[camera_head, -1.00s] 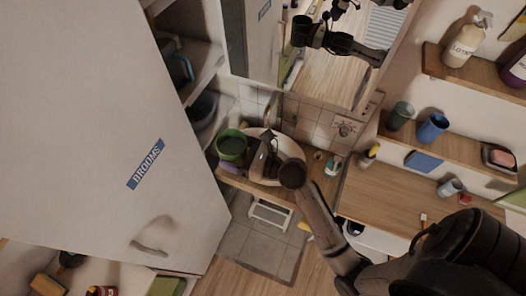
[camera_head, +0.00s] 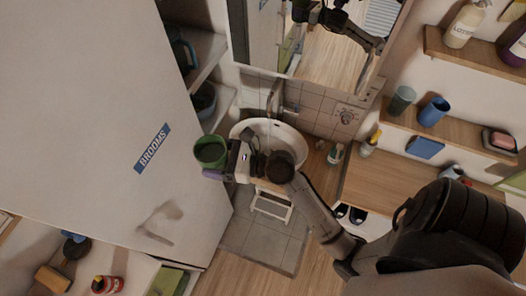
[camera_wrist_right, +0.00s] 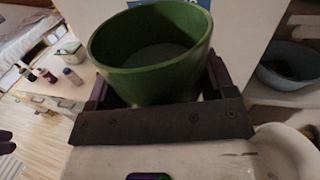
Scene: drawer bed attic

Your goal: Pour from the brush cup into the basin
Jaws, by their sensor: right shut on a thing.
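The green cup (camera_head: 209,153), which I take for the brush cup, is held by my right gripper (camera_head: 226,160). It is just left of the white basin (camera_head: 297,143), near its left rim. In the right wrist view the cup (camera_wrist_right: 152,75) stands about upright between the jaws of my right gripper (camera_wrist_right: 160,95), its mouth open. A grey-green surface shows inside; I cannot tell whether it is liquid or the cup's bottom. The basin (camera_wrist_right: 288,150) shows at the lower right there. My wrist and arm cover part of the basin. My left gripper is not in view.
The white door marked BROOMS (camera_head: 90,110) is close on the left. A faucet (camera_head: 274,95) rises behind the basin, with a mirror above. A grey-green tumbler (camera_head: 402,99) and a blue cup (camera_head: 434,111) stand on the right shelf. A white stool (camera_head: 271,205) is below.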

